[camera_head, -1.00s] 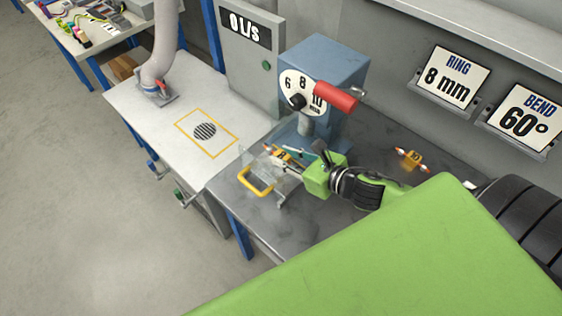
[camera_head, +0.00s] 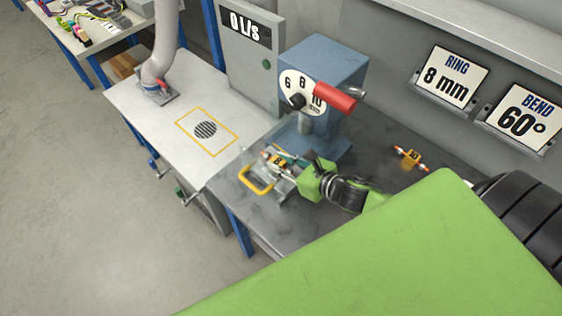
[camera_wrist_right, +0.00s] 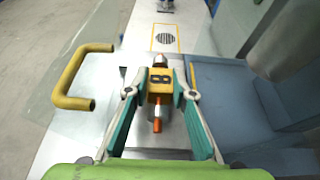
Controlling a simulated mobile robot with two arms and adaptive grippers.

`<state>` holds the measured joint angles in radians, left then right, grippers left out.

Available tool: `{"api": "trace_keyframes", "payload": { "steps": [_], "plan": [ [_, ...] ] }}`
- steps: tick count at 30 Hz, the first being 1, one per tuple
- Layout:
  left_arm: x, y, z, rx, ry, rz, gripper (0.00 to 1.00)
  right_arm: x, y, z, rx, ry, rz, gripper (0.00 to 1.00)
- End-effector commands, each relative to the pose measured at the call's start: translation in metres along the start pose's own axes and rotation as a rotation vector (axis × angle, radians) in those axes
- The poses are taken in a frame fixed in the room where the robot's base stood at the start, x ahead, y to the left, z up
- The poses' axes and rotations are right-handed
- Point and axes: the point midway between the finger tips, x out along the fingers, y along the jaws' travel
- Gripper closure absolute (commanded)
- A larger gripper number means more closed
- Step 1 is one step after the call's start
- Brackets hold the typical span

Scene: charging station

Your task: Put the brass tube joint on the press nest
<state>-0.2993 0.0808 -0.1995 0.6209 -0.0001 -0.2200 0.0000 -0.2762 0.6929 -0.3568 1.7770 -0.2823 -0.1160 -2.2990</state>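The brass tube joint (camera_head: 277,161) is a small yellow block marked 8, with thin tube ends. In the right wrist view the joint (camera_wrist_right: 159,86) sits between the fingertips, with an orange-tipped end toward the camera. My right gripper (camera_wrist_right: 160,82) is shut on its block, one finger on each side. In the head view the right gripper (camera_head: 284,166) is low in front of the blue press (camera_head: 332,75), beside its yellow handle (camera_head: 256,182). The press nest is mostly hidden under the gripper and joint; I cannot tell whether the joint touches it. My left gripper is not in view.
Another brass joint (camera_head: 411,157), marked 10, lies on the dark bench to the right. The red press lever (camera_head: 334,97) juts out above the gripper. A white table (camera_head: 150,110) with a round grille (camera_head: 205,130) is at left. Signs read 8 mm and 60°.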

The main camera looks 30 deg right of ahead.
Motion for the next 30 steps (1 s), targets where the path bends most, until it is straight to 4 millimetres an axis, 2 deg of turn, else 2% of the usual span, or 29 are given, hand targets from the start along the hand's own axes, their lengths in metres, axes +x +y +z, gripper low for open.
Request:
{"api": "trace_keyframes", "payload": {
  "steps": [2,15,20,30],
  "plan": [
    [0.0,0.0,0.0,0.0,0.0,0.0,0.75,0.0,0.0,-0.001,0.0,0.001,0.0,0.6],
    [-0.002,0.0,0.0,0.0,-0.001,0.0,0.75,-0.004,0.0,0.001,0.002,0.003,0.0,0.6],
    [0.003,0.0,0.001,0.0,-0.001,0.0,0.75,-0.022,0.0,-0.001,0.002,0.005,0.0,0.6],
    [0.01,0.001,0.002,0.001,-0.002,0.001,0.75,-0.075,0.001,-0.001,0.003,0.004,0.0,0.6]
  ]
}}
